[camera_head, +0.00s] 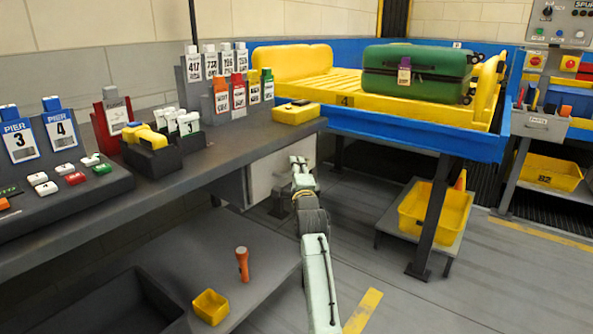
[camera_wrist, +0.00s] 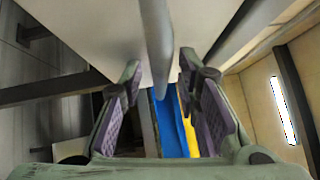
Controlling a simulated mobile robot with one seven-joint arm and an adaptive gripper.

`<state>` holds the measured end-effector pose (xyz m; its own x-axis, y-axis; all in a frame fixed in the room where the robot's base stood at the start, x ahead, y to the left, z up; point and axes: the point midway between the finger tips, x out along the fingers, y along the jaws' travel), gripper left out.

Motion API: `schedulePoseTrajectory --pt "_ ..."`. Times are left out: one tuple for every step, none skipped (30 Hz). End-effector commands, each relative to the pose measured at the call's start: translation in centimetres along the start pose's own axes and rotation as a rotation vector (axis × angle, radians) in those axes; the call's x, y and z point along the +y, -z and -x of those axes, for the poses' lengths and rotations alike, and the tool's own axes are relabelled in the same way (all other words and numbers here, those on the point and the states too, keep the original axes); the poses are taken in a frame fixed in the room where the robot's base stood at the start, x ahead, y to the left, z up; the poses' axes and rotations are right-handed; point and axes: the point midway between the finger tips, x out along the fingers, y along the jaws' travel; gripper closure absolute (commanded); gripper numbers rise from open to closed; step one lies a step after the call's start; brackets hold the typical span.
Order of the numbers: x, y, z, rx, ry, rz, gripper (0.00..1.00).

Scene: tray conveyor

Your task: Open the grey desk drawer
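The grey desk drawer (camera_head: 268,180) is a pale box front under the right end of the dark desk, and it looks shut. My gripper (camera_head: 298,163) is at its right side and partly covers it in the head view. In the wrist view the drawer's pale front (camera_wrist: 95,35) fills the top. A grey bar handle (camera_wrist: 158,45) stands out from it and runs down toward the gap between my fingers. My gripper (camera_wrist: 163,105) is open, with one finger on each side of the bar's line. No finger visibly touches the bar.
The desk top (camera_head: 225,145) holds signs and a yellow case (camera_head: 296,112). A blue-framed conveyor with a green suitcase (camera_head: 420,72) stands behind. Below the desk, a lower shelf holds an orange flashlight (camera_head: 242,264) and a small yellow bin (camera_head: 210,307). A yellow crate (camera_head: 432,214) stands right.

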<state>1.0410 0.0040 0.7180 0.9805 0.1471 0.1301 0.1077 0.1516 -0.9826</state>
Motion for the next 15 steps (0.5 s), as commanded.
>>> schedulePoseTrajectory --pt "0.0 0.0 0.01 0.0 0.0 0.0 0.7" --pt "0.0 0.0 0.01 0.0 0.0 0.0 0.72" --pt "0.0 0.01 0.02 0.0 0.0 0.0 0.74" --pt "0.0 0.01 0.02 0.0 0.0 0.0 0.76" --pt "0.0 0.01 0.02 0.0 0.0 0.0 0.78" --pt "0.0 0.02 0.02 0.0 0.0 0.0 0.81" --pt "0.0 0.01 0.03 0.0 0.0 0.0 0.83" --pt "0.0 0.02 0.03 0.0 0.0 0.0 0.85" --pt "0.0 0.02 0.03 0.0 0.0 0.0 0.88" --pt "0.0 0.02 0.03 0.0 0.0 0.0 0.9" --pt "0.0 0.02 0.03 0.0 0.0 0.0 0.92" --pt "0.0 0.02 0.03 0.0 0.0 0.0 0.94" --pt "0.0 0.02 0.03 0.0 0.0 0.0 0.96" --pt "0.0 0.02 0.03 0.0 0.0 0.0 0.98" --pt "0.0 0.02 0.03 0.0 0.0 0.0 1.0"
